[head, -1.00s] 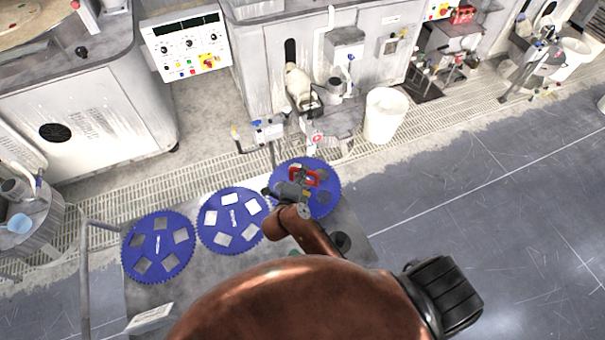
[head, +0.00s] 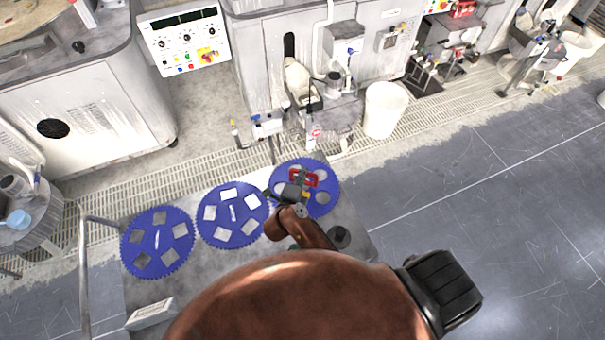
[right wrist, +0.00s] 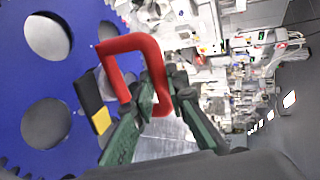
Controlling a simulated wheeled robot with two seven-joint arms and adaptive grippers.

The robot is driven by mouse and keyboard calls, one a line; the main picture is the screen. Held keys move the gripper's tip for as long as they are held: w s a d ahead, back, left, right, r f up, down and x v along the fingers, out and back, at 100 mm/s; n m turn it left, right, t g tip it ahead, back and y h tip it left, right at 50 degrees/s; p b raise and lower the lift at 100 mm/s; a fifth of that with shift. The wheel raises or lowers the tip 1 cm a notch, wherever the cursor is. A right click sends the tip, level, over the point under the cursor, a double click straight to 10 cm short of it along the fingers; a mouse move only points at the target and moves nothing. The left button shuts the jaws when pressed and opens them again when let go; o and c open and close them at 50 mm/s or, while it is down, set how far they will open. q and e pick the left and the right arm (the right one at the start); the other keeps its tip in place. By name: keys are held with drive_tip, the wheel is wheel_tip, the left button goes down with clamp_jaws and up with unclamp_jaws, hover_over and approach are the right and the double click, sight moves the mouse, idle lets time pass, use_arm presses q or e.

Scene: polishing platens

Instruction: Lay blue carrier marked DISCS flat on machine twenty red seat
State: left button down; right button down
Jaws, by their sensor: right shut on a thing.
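The blue toothed carrier with round grey discs or openings (head: 324,204) is at the right end of the grey table in the head view. It also fills the left of the right wrist view (right wrist: 25,85). Its marking is not readable. My right gripper (head: 296,190) is over this carrier. In the right wrist view its fingers (right wrist: 160,95) are shut on a red U-shaped handle (right wrist: 128,42) beside the carrier's face. I cannot tell whether the carrier touches the table. My left gripper is not in view. I cannot make out a red seat or a machine number.
Two blue carriers with square plates, the middle one (head: 233,215) and the left one (head: 157,241), lie on the grey table (head: 205,280). A white block (head: 151,313) is at its front. Grey machines (head: 85,105) and a white bin (head: 385,110) stand beyond. Open floor (head: 480,200) lies right.

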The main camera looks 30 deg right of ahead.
drive_tip(key=shift+f, duration=0.1)
idle(0.8)
drive_tip(key=c, duration=1.8)
unclamp_jaws()
drive_tip(key=shift+f, duration=0.1)
drive_tip(key=shift+s+f, duration=0.15)
drive_tip(key=shift+f, duration=0.1)
drive_tip(key=v, duration=0.8)
drive_tip(key=shift+a+r, duration=0.1)
drive_tip(key=shift+r, duration=0.05)
